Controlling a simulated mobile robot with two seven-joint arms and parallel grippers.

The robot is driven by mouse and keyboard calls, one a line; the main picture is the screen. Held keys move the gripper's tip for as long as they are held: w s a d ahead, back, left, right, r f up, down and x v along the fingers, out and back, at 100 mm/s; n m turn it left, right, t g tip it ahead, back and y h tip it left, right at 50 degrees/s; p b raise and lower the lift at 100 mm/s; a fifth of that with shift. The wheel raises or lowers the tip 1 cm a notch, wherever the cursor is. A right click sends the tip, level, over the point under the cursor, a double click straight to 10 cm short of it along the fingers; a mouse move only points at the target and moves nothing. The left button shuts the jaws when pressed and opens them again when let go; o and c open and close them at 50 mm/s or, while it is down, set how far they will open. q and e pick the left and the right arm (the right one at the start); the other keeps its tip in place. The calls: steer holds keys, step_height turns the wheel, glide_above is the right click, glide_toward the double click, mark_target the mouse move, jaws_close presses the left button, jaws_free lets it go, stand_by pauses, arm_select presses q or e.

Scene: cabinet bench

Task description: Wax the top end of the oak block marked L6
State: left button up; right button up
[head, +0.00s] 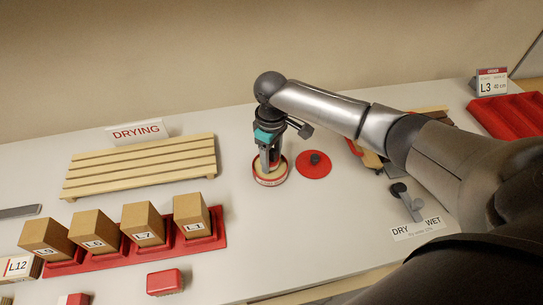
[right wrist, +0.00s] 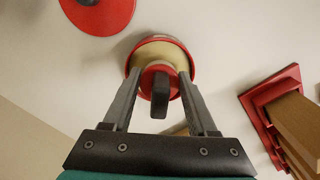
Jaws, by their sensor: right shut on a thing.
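The oak block marked L6 (head: 92,231) stands in the red rack (head: 222,241) in the head view, second from the left in a row of blocks. My right gripper (head: 270,168) is over the round wax tin (head: 271,181), pointing down. In the right wrist view its fingers (right wrist: 160,75) straddle a dark handle (right wrist: 160,95) on a red round piece, which looks like an applicator, inside the tin (right wrist: 185,50). The gripper is shut on this applicator; the exact contact is hard to see. The red lid (head: 315,165) with a dark knob lies beside the tin. My left gripper is not in view.
Blocks L9 (head: 45,238), L7 (head: 142,223) and L1 (head: 191,215) share the rack with L6. A slatted rack (head: 140,167) lies behind them by the DRYING sign (head: 138,131). A red block-shaped thing (head: 165,282) lies in front. The bench between tin and rack is clear.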

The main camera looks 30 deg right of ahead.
steer(key=shift+f, duration=0.5)
stand_by(0.5)
steer(key=shift+s+f, duration=0.1)
stand_by(2.1)
steer(key=shift+p, duration=0.3)
step_height(320, 180, up, 7)
steer(key=p, duration=0.8)
steer(key=shift+a, duration=0.1)
stand_by(0.4)
